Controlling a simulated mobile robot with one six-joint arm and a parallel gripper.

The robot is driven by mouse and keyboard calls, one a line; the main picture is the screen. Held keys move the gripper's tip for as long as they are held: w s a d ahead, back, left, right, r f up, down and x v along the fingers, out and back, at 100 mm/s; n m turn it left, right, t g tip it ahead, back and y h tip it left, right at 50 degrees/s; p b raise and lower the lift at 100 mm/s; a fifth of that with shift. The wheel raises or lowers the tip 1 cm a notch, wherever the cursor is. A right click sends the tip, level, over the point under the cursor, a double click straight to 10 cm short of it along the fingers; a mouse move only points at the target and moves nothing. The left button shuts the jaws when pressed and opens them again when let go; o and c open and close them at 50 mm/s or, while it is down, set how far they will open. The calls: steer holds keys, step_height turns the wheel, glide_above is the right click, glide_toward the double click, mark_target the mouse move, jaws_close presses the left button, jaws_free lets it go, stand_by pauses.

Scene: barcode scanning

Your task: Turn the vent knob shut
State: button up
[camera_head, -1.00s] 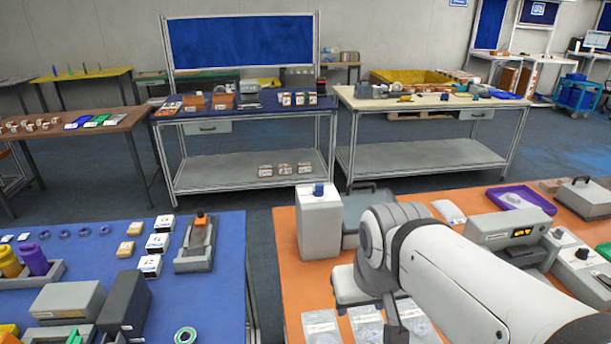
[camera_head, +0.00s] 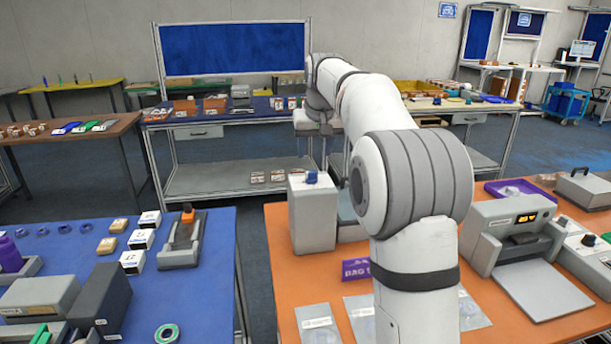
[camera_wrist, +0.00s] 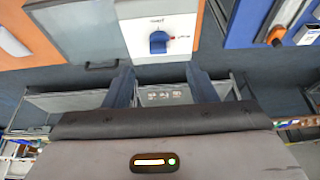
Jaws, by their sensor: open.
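The vent knob (camera_wrist: 158,42) is a small blue knob on the top face of a pale grey box (camera_wrist: 140,30). Small dark lettering sits above it in the wrist view, and small red lettering to its right; I cannot read either surely. In the head view the knob (camera_head: 311,177) tops the box (camera_head: 313,218) at the orange table's far left corner. My gripper (camera_wrist: 158,74) is open and empty, its two dark fingers pointing toward the box's side of the picture. The knob lies just beyond the gap between the fingertips, apart from them.
A grey container with a handle (camera_wrist: 78,35) stands beside the box. The orange table (camera_head: 280,270) also bears clear bags, a purple sign (camera_head: 356,269) and a grey machine (camera_head: 508,235). A blue table (camera_head: 215,290) stands left across a gap.

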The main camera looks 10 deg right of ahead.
mark_target(312, 172)
steer(key=x, duration=0.8)
steer(key=shift+w, duration=0.4)
